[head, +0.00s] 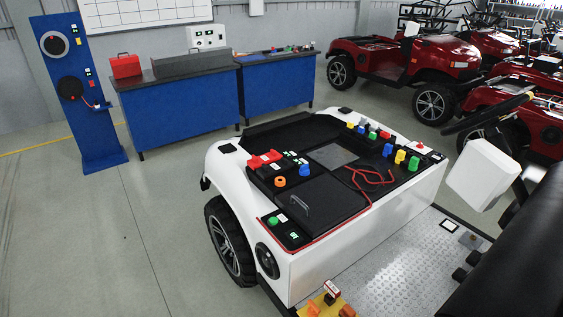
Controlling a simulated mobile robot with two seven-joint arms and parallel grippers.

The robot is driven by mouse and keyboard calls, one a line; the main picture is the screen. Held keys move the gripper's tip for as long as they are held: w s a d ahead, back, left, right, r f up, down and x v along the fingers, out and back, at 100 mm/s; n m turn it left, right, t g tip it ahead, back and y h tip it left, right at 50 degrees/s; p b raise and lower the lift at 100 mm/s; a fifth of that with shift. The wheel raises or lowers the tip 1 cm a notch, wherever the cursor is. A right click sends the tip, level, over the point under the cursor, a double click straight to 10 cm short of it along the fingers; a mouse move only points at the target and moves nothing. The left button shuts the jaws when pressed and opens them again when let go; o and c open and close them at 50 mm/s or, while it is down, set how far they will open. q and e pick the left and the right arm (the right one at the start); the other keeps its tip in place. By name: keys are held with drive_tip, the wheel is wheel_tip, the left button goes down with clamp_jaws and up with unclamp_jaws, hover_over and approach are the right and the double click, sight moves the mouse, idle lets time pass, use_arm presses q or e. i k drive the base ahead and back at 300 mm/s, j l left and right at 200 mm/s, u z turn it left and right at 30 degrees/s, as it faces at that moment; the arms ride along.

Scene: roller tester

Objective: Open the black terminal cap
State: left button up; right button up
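The white cart (405,195) stands in the middle with an open black compartment on its front. Red caps (264,159) sit at the left of the compartment. Small black parts with white marks (289,155) lie just right of them. The black terminal cap may be among these, but they are too small to tell which it is or whether it is open. A black lid with a handle (318,205) and an orange round part (280,182) are nearer. Neither of my grippers is in view.
Coloured connectors (388,150) and a looped red cable (372,177) are at the compartment's right. A steering wheel (487,113) and black seat (520,260) are at the right. Blue benches (180,112) stand behind, red carts (405,60) at back right. Floor at left is clear.

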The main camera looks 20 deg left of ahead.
sight(266, 171)
drive_tip(key=i+j+z, duration=0.15)
drive_tip(key=j+z, duration=0.3)
drive_tip(key=i+j+z, duration=0.15)
drive_tip(key=z, duration=0.3)
drive_tip(key=i+j+z, duration=0.15)
drive_tip(key=j, duration=0.95)
drive_tip(key=j+z, duration=0.2)
drive_tip(key=j, duration=0.9)
